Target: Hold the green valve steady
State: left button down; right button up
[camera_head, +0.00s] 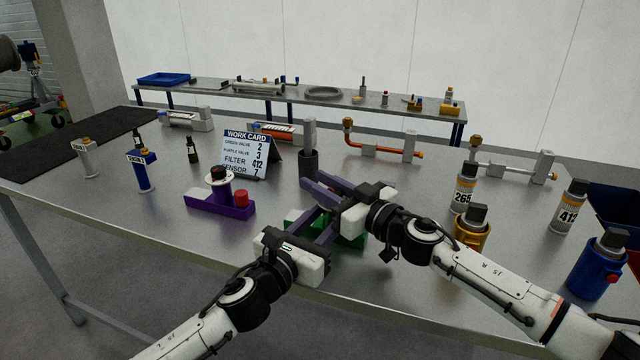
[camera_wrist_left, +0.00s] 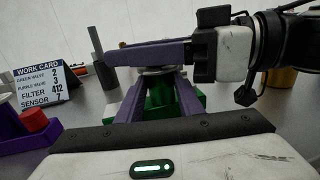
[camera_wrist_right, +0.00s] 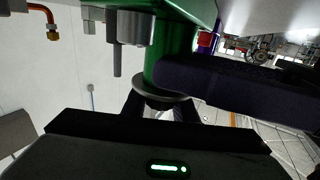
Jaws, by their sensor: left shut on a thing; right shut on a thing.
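The green valve (camera_head: 355,241) stands near the front middle of the table, mostly hidden by my grippers. Its green body (camera_wrist_left: 160,96) shows between the fingers in the left wrist view, and its green side (camera_wrist_right: 178,42) fills the top of the right wrist view. My left gripper (camera_head: 322,222) is shut on the valve's body from the front. My right gripper (camera_head: 318,188) reaches in from the right above it and is shut on the valve's upper part, by a grey disc (camera_wrist_right: 158,96). The exact contact points are hidden.
A purple valve (camera_head: 222,203) and the work card (camera_head: 246,154) stand to the left. A grey post (camera_head: 309,150) stands close behind the grippers. Gold (camera_head: 472,229) and blue (camera_head: 598,265) canister holders are at right. The table's front left is clear.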

jog(key=shift+h, duration=0.3)
jog(key=shift+w+d+r+m+t+h, duration=0.15)
jog(key=shift+d+m+t+h, duration=0.15)
jog(key=shift+m+t+h, duration=0.7)
jog(key=shift+w+d+f+m+t+h, duration=0.1)
jog(key=shift+w+d+m+t+h, duration=0.3)
jog(key=shift+m+h, duration=0.95)
jog(key=shift+s+d+r+m+t+h, duration=0.15)
jog(key=shift+m+t+h, duration=0.7)
jog(key=shift+h, duration=0.7)
jog(key=shift+w+f, duration=0.1)
jog(key=o, duration=1.1)
jog(key=shift+f, duration=0.1)
notch_tip(320, 180, up, 10)
jog(key=shift+r, duration=0.1)
